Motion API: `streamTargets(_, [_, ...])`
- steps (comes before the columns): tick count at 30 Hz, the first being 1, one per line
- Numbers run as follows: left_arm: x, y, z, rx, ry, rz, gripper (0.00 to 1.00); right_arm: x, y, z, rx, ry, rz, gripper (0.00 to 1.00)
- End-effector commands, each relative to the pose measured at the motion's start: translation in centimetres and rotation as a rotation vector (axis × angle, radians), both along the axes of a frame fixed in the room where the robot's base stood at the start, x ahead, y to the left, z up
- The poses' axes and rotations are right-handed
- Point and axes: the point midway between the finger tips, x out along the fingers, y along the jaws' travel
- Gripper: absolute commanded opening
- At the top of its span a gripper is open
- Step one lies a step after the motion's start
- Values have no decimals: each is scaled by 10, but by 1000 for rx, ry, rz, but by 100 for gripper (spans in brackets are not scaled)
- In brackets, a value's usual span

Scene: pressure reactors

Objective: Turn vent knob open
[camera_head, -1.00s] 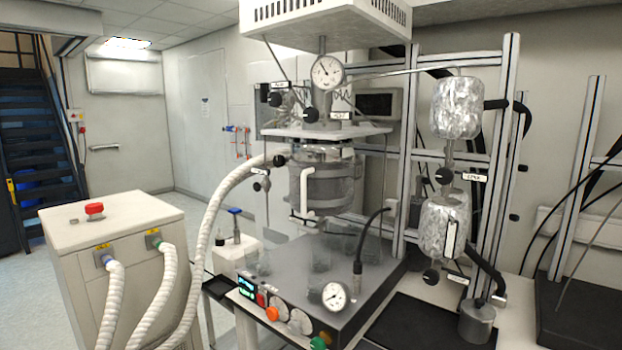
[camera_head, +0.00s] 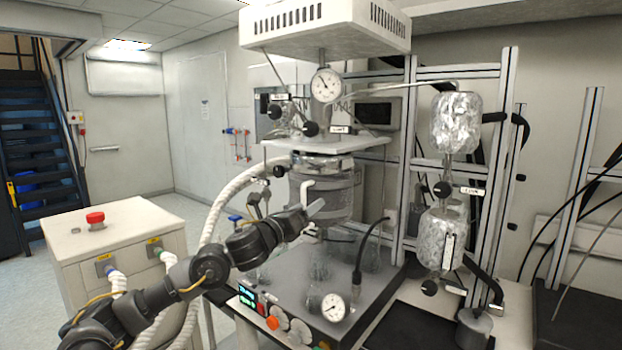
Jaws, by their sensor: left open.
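The reactor's top carries black round knobs with small white label plates. One knob (camera_head: 310,128) sits beside a label that seems to read "VENT", though the print is too small to be sure. Another black knob (camera_head: 274,111) is to its upper left. My left arm comes in from the lower left. My right gripper is out of view.
A dial gauge (camera_head: 327,84) stands above the white top plate (camera_head: 330,146). A white hose rises behind my left arm. A white cabinet (camera_head: 140,232) with a red button is at left. Foil-wrapped cylinders (camera_head: 455,122) and metal frames stand at right.

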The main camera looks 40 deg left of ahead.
Motion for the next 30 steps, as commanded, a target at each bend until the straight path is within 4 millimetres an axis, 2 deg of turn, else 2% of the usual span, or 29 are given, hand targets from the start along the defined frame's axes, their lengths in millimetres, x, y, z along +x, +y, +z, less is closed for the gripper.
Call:
streamTargets(1, [-7,11,43,137,-59,16,61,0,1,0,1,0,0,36])
streamTargets(3, [-17,21,86,292,-118,38,61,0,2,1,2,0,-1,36])
streamTargets(6, [-30,30,126,443,-175,67,61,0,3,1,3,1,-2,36])
streamTargets(7, [-33,31,133,472,-185,73,61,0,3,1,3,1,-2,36])
streamTargets(10, [-39,34,148,529,-206,87,61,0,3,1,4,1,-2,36])
streamTargets(17, [-34,35,156,537,-211,90,61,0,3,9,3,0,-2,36])
streamTargets(20, [-22,35,164,533,-212,90,61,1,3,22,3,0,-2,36])
streamTargets(30, [36,31,187,533,-209,88,61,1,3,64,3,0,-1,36])
